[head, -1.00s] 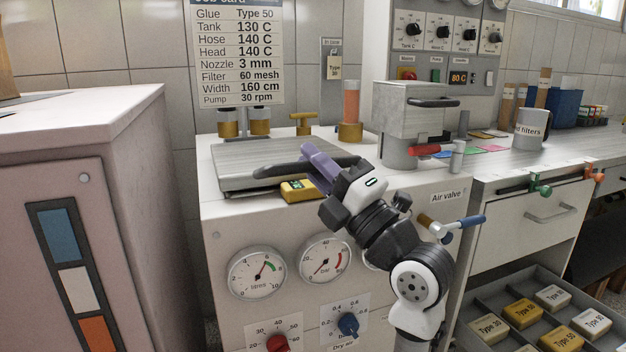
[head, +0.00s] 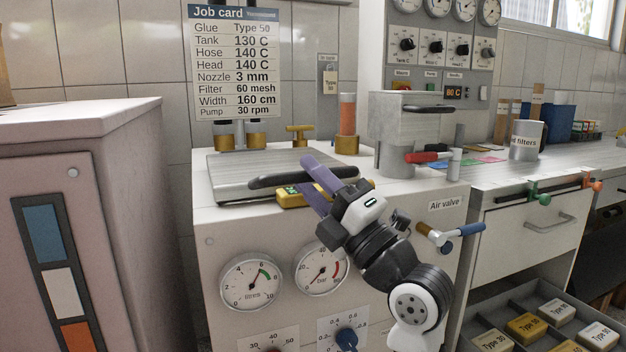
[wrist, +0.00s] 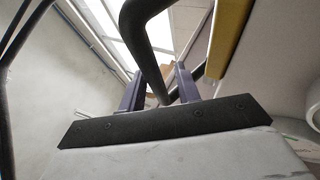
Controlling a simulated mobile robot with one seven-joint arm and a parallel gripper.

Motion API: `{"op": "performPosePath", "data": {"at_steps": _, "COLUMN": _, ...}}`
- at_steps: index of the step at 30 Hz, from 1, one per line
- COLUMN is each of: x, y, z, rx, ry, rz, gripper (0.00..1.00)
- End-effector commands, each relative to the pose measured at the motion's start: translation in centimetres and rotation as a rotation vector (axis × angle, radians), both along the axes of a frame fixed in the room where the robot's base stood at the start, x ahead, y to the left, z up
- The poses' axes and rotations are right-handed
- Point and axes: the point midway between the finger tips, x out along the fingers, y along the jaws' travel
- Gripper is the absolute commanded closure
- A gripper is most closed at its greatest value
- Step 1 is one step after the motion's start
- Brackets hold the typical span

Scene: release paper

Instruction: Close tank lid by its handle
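The tank lid (head: 232,178) is a flat grey metal plate on top of the white machine, lying level or nearly so; I cannot tell whether it is fully seated. Its black bar handle (head: 272,180) runs along the front right side. My gripper (head: 314,178) has two purple fingers at the handle, coming from the front right. In the wrist view, the black handle (wrist: 146,42) passes down between the fingers (wrist: 160,90), which stand apart with visible space around the bar. Firm contact is not clear. The fingers hide part of the handle in the head view.
A yellow device (head: 290,197) sits just below the handle, close to my fingers. A grey metal block (head: 395,125) with a black handle stands to the right. A red lever (head: 425,157) and blue-handled air valve (head: 460,231) are near my arm. A pink cabinet (head: 120,190) stands left.

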Motion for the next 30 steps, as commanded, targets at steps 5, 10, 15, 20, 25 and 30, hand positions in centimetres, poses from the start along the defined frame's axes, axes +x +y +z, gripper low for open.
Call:
{"op": "performPosePath", "data": {"at_steps": 5, "x": 0.0, "y": 0.0, "z": 0.1, "rx": 0.000, "ry": -0.001, "rz": 0.000, "gripper": 0.62}}
{"op": "performPosePath", "data": {"at_steps": 10, "x": -0.1, "y": -0.1, "z": 0.0, "rx": 0.001, "ry": -0.002, "rz": -0.001, "gripper": 0.62}}
{"op": "performPosePath", "data": {"at_steps": 15, "x": -1.2, "y": -1.3, "z": -1.0, "rx": 0.002, "ry": -0.002, "rz": -0.003, "gripper": 0.62}}
{"op": "performPosePath", "data": {"at_steps": 20, "x": -3.3, "y": -3.4, "z": -3.0, "rx": 0.003, "ry": 0.000, "rz": -0.005, "gripper": 0.62}}
{"op": "performPosePath", "data": {"at_steps": 25, "x": -5.7, "y": -5.7, "z": -5.0, "rx": 0.001, "ry": 0.000, "rz": -0.005, "gripper": 0.62}}
{"op": "performPosePath", "data": {"at_steps": 30, "x": -7.4, "y": -7.4, "z": -6.4, "rx": 0.002, "ry": -0.001, "rz": -0.003, "gripper": 0.62}}
